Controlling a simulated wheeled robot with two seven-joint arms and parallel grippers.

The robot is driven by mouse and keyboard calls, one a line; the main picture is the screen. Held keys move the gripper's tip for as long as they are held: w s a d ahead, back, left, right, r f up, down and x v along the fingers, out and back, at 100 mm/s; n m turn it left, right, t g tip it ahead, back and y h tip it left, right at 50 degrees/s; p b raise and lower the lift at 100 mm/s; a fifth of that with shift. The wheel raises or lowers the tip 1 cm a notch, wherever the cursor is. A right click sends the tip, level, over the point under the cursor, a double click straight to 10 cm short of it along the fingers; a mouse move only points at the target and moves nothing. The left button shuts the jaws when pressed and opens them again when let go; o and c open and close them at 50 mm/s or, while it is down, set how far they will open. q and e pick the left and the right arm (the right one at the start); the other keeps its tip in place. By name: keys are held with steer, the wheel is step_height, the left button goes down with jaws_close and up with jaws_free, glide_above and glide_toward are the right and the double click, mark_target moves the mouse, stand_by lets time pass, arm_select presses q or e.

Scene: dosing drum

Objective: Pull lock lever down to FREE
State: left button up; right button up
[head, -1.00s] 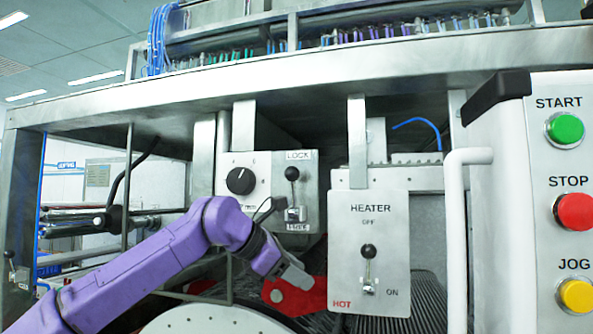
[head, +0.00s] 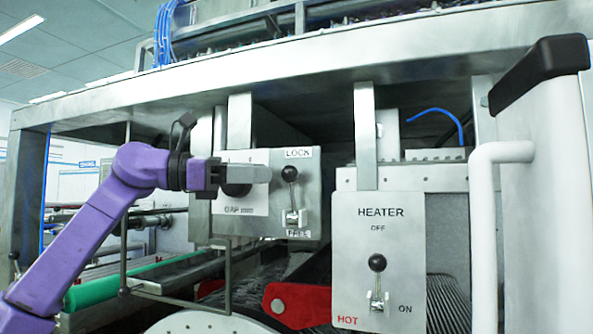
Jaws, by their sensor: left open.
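The lock lever (head: 289,174) has a black ball on a metal stem. It stands up on a grey panel (head: 308,190), with its ball just below the LOCK label (head: 298,153). The FREE label (head: 298,233) is under its base. My left gripper (head: 260,178) is open, with its fingers pointing right at about ball height. The fingertips appear just left of the ball with a small gap, and how far they are in depth is hard to tell. The gripper partly hides the black gap knob (head: 236,189). My right gripper is not in view.
The HEATER panel (head: 358,225) with its own black-ball lever (head: 377,263) hangs to the right. A white pipe handle (head: 484,230) is further right. A steel beam (head: 330,70) runs above. A red part (head: 300,304) and dark rollers lie below.

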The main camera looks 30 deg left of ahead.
mark_target(289, 173)
arm_select(q)
steer(key=shift+w+d+r+p, duration=0.2)
steer(key=shift+w+d+p, duration=0.15)
steer(key=shift+d, duration=0.3)
steer(key=shift+w+d+r+p, duration=0.25)
steer(key=shift+w+d, duration=0.1)
steer(key=shift+d, duration=0.25)
steer(key=w, duration=0.1)
steer(key=w+d, duration=0.1)
steer(key=w, duration=0.1)
steer(key=shift+w+d+f+p, duration=0.1)
steer(key=shift+d+f+p, duration=0.2)
steer(key=shift+f+p, duration=0.1)
steer(key=shift+w+d, duration=0.2)
steer(key=shift+w, duration=0.15)
steer(key=shift+s+d, duration=0.1)
steer(key=shift+s, duration=0.3)
steer(key=shift+w, duration=0.15)
jaws_close()
steer(key=shift+f, duration=0.1)
